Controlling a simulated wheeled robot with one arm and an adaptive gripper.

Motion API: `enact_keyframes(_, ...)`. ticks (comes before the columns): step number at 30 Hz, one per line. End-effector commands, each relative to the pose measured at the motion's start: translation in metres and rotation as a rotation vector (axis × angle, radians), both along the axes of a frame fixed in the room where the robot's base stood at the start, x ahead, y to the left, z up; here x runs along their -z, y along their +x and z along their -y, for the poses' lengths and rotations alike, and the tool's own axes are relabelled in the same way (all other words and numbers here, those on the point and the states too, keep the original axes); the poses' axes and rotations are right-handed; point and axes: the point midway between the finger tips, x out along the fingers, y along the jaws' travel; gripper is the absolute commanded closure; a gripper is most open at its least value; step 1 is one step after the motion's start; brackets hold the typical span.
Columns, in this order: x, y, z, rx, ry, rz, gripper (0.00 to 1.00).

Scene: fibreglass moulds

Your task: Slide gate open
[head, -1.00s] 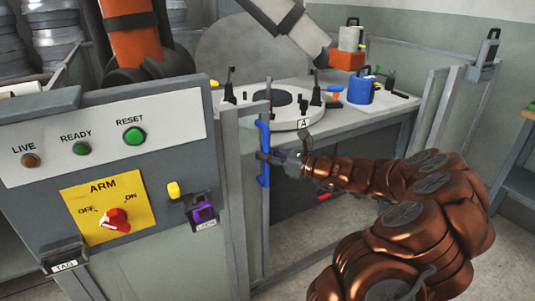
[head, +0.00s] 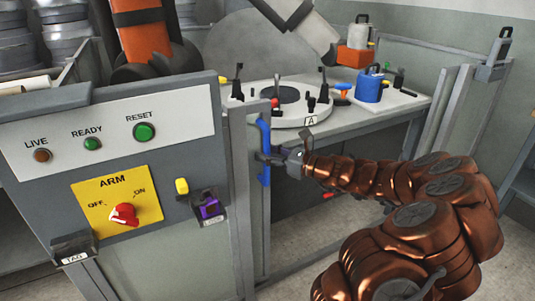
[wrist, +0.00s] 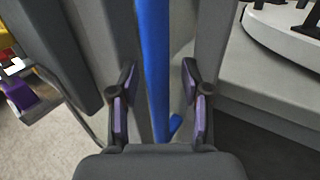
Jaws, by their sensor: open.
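The gate's upright blue handle (head: 264,150) is fixed to a grey gate post (head: 258,220) just right of the control panel. In the wrist view the blue handle (wrist: 155,60) runs down between my fingers. My gripper (head: 270,158) is at the handle, and in the wrist view my gripper (wrist: 160,108) is open with one purple-padded finger on each side. Gaps show between both pads and the handle. How far the gate stands along its track is unclear.
The control panel (head: 60,200) has an ARM switch (head: 123,214) and a purple lock (head: 210,207). Behind the gate is a bench (head: 350,122) with a round mould (head: 285,112) and a blue can (head: 368,88). A grey post with a latch (head: 493,55) stands at right.

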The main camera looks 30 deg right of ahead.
Motion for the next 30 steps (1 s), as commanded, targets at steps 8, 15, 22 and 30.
enact_keyframes(8, 0.0, -0.015, 0.009, 0.002, 0.0, 0.001, 0.53)
enact_keyframes(15, 0.0, -0.045, 0.026, 0.006, -0.001, 0.0, 0.53)
enact_keyframes(22, 0.0, -0.074, 0.043, 0.004, -0.001, 0.0, 0.53)
enact_keyframes(30, 0.0, -0.1, 0.055, 0.002, 0.0, 0.0, 0.53)
